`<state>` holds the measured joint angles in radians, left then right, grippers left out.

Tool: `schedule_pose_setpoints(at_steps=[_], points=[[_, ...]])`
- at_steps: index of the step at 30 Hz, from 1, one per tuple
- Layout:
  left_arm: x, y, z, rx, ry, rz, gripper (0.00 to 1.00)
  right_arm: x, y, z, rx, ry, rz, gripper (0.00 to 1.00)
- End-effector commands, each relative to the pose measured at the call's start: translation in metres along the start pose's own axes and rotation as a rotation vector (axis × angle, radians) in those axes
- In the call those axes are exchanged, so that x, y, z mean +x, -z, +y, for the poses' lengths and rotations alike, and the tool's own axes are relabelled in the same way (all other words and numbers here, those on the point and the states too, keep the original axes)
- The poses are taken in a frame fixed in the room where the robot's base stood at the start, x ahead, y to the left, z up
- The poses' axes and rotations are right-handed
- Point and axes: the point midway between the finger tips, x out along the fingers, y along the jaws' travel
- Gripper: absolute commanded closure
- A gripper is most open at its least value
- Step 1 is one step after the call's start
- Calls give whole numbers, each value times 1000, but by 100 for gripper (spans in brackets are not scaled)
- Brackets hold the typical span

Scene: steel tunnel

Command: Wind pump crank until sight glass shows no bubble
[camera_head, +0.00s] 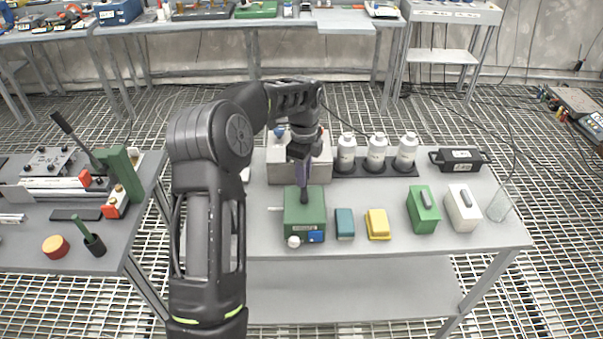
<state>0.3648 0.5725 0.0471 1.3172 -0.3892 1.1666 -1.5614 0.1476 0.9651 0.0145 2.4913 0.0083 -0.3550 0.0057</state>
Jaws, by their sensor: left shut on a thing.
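The pump is most likely the green box (307,217) on the grey table. It has a label, a blue part and a white knob on its front. My left gripper (302,165) points down over the box from above. It is shut on the crank handle (303,180), a dark upright piece with a purple tint above the top of the box. The arm hides much of the crank. The sight glass and any bubble in it are too small to make out. My right gripper is not in view.
On the table (400,238) stand a teal block (344,223), a yellow block (377,224), a green block (422,210), a white block (462,208) and several white bottles (376,153). A grey box (285,165) stands behind the pump. A side table (120,235) holds tools.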

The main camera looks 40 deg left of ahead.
Motion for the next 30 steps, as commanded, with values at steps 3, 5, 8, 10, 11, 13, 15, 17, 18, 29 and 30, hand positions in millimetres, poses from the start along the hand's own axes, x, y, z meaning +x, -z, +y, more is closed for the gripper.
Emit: schedule_pose_setpoints(at_steps=[3,5,8,10,11,13,15,17,18,29,30], points=[[-1,0,-1,16,2,-1,100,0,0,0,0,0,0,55],[-1,0,-1,19,2,-1,100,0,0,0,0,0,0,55],[-1,0,-1,20,2,-1,100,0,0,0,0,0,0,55],[-1,0,-1,19,2,-1,100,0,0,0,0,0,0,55],[-1,0,-1,19,2,-1,100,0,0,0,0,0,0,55],[-1,0,-1,19,2,-1,100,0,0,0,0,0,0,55],[-1,0,-1,19,2,-1,77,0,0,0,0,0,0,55],[-1,0,-1,18,2,-1,72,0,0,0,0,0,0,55],[-1,0,-1,18,2,-1,69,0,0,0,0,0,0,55],[0,1,0,18,0,0,58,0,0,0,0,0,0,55],[-1,1,0,18,1,0,58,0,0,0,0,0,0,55]])
